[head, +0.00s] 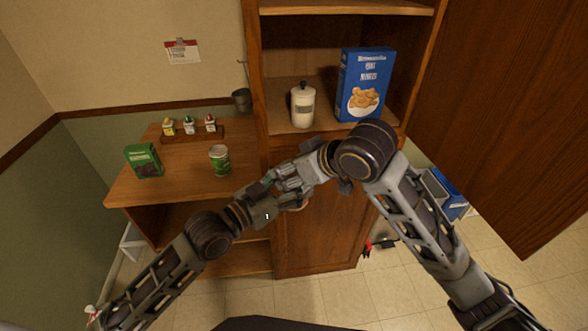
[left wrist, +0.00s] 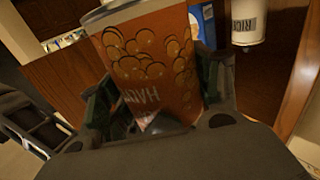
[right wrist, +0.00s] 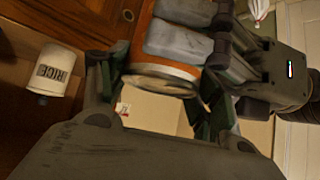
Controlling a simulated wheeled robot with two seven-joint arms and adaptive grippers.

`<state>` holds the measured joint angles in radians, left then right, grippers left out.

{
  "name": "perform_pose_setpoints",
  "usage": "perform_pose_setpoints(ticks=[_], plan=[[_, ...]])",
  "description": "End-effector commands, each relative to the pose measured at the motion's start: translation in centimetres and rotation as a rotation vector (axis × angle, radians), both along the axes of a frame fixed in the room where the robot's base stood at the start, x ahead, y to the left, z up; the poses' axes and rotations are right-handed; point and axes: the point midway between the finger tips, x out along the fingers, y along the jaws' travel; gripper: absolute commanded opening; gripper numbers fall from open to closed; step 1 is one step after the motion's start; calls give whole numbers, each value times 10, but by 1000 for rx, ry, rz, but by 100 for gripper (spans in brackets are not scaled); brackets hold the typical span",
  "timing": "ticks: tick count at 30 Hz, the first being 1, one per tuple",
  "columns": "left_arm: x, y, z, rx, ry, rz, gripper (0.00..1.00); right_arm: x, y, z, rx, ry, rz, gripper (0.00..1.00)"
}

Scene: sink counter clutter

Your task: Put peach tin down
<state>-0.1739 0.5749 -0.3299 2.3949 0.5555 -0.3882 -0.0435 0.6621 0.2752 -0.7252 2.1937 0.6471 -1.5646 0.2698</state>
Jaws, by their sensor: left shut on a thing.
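The peach tin, orange with pictures of round peach pieces, fills the middle of the left wrist view (left wrist: 150,65). My left gripper (head: 278,197) is shut on it. In the head view the tin is almost wholly hidden behind the grippers. My right gripper (head: 300,178) is right against the left one, in front of the cabinet. In the right wrist view its fingers stand apart on both sides of the tin's lower end (right wrist: 160,78), with the left gripper's grey fingers across the tin. Whether the right fingers touch it is unclear.
A white rice canister (head: 303,104) and a blue box (head: 364,84) stand on the cabinet shelf. The wooden counter (head: 185,184) at left holds a green tin (head: 220,160), a green box (head: 144,160) and a rack of small bottles (head: 190,126). An open cabinet door (head: 510,120) is at right.

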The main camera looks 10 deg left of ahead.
Motion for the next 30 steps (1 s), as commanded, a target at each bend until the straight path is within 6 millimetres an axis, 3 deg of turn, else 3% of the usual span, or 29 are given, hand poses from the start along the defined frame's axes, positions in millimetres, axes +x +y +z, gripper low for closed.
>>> perform_pose_setpoints(ticks=[1,7,8,13,25,30], plan=[[0,0,2,-2,-4,0,23,0,0,0,-1,-1,-1,50],[0,0,2,-2,-4,0,23,1,-1,0,0,0,-2,24],[0,0,2,-2,-4,0,67,1,0,1,1,-3,-2,24],[0,0,1,-1,-2,0,88,1,0,1,1,-3,-1,24],[0,0,-2,4,0,1,88,1,0,1,1,-3,-1,24],[2,1,-16,41,-2,9,88,0,0,1,1,-3,-1,24]])
